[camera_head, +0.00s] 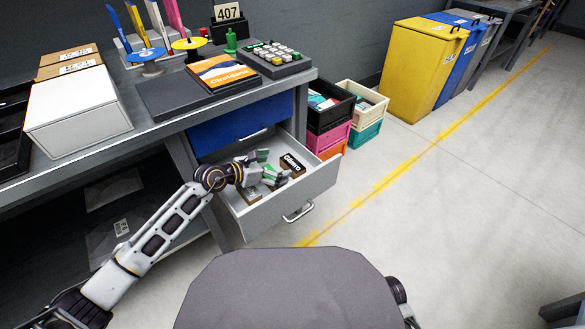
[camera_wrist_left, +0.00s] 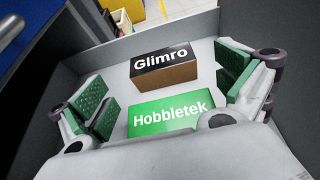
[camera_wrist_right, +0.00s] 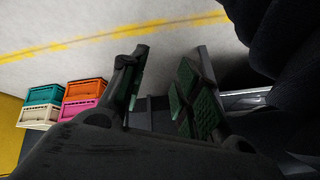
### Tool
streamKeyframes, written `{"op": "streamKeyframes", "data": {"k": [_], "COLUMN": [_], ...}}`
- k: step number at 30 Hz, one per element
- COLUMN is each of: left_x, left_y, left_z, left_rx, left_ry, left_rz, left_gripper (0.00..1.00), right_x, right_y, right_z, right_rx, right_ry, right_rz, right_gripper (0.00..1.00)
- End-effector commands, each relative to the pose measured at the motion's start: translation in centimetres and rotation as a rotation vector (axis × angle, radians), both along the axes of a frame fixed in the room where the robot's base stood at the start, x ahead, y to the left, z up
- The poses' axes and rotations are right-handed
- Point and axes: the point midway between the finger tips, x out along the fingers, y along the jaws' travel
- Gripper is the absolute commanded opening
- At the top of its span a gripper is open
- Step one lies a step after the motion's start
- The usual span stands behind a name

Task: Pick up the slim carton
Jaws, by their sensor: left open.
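One is a box with a black "Glimro" face and brown sides (camera_head: 291,165), also in the left wrist view (camera_wrist_left: 165,66). The other is a green carton marked "Hobbletek" (camera_wrist_left: 164,116), nearer the left wrist and flat-looking. No label names either the slim carton. My left gripper (camera_head: 274,167) is over the drawer, open and empty, its green-padded fingers on either side of the cartons in the left wrist view (camera_wrist_left: 170,95). My right gripper (camera_wrist_right: 170,80) is open and empty, away from the drawer.
The drawer's front panel and handle (camera_head: 299,212) stick out below the desk top. Stacked crates (camera_head: 330,108) stand right of the drawer. A yellow bin (camera_head: 418,70) stands farther back.

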Motion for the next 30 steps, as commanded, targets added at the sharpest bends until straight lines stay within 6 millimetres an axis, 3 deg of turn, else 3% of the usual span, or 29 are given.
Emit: {"op": "streamKeyframes", "data": {"k": [11,20,30], "left_x": [0.5,1.6,2.7], "left_y": [-0.5,-2.2,-3.7], "left_z": [-0.5,-1.7,-2.4], "left_rx": [0.000,-0.001,0.000], "left_ry": [0.000,-0.001,0.000], "left_rz": [0.001,0.000,0.001], "left_gripper": [1.00,1.00,1.00], "right_x": [1.0,0.5,0.6], "right_y": [0.2,0.6,0.7], "right_z": [0.0,-3.4,-4.0], "right_rx": [0.015,0.052,0.064], "right_ry": [-0.033,-0.060,-0.072], "right_rz": [-0.005,-0.031,-0.030], "right_gripper": [0.32,0.32,0.32]}}
